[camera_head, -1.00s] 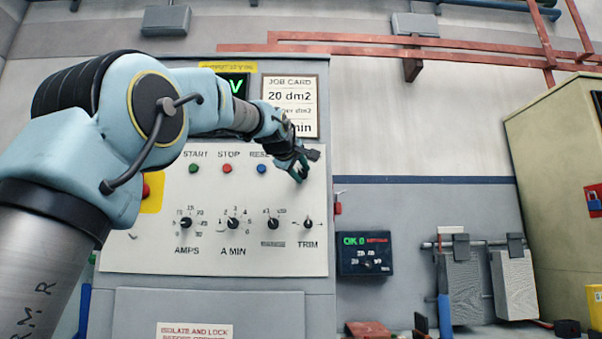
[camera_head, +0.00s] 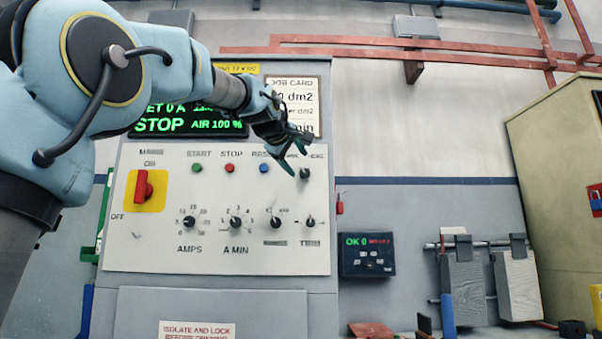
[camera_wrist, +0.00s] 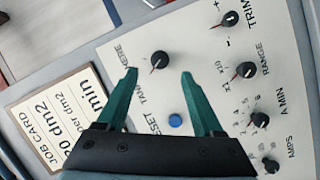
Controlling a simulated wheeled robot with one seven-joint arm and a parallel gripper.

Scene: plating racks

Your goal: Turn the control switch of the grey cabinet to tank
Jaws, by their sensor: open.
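The grey cabinet (camera_head: 215,305) fills the left half of the head view, with a pale control panel (camera_head: 150,255). The control switch is a black knob (camera_head: 305,173) at the panel's upper right; it also shows in the wrist view (camera_wrist: 160,60). My gripper (camera_head: 297,153) is open and empty in front of the panel's upper right. In the wrist view its green fingertips (camera_wrist: 158,72) appear on either side of the knob; contact cannot be told.
A blue reset button (camera_wrist: 175,120) is near the fingers. AMPS, A MIN, RANGE and TRIM (camera_head: 310,222) knobs line the lower panel. A red switch (camera_head: 143,188) is at left. The job card (camera_head: 308,88) is partly behind my gripper. A dark box (camera_head: 367,254) hangs right.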

